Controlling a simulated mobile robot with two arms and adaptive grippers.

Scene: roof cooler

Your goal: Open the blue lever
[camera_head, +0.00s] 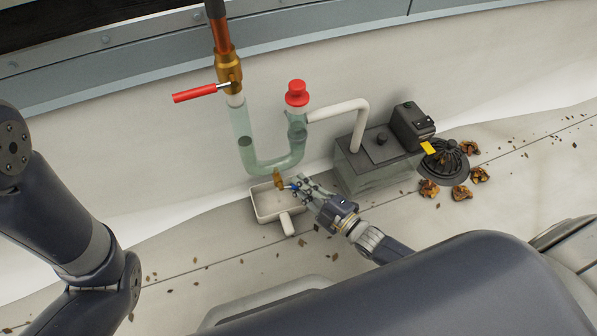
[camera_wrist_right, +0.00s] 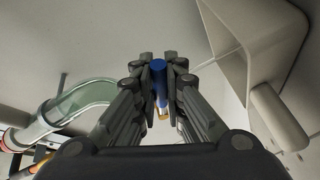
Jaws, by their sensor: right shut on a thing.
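The blue lever (camera_wrist_right: 159,82) stands between the fingers of my right gripper (camera_wrist_right: 159,85) in the right wrist view. The fingers are shut on it. In the head view only a small blue bit (camera_head: 294,187) of the lever shows at the fingertips of my right gripper (camera_head: 298,188). A brass valve (camera_head: 279,179) sits just left of the fingertips, under the clear U-shaped pipe (camera_head: 272,163). How far the lever is turned cannot be made out. My left arm shows at the left edge of the head view, but its gripper is not in view.
A white pan (camera_head: 262,212) with a handle lies below the brass valve. A red lever (camera_head: 195,94) is on the upper brass valve, and a red cap (camera_head: 297,94) tops the pipe. A grey pump box (camera_head: 372,176), a black strainer (camera_head: 446,164) and leaf clumps (camera_head: 461,193) lie right.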

